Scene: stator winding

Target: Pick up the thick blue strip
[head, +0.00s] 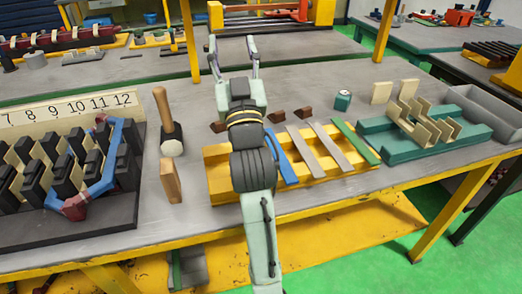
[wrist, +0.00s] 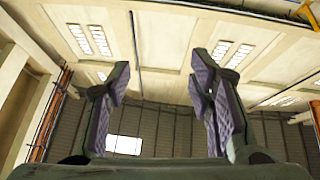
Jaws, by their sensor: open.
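The blue strip (head: 283,164) lies on the yellow slotted rack (head: 346,169) on the workbench, just right of my arm. Its near end reaches toward the rack's front edge. Part of the rack's left side is hidden behind my arm. My gripper (head: 233,54) is raised above and beyond the rack, with its fingers pointing up and apart. In the wrist view my gripper (wrist: 158,88) is open and empty, and only the ceiling and walls show behind it.
Grey strips (head: 333,145) and a green strip (head: 355,142) lie right of the blue one. A mallet (head: 171,140) and wooden block (head: 170,180) stand left. The numbered stator fixture (head: 70,170) fills the bench's left; a green fixture (head: 378,140) is right.

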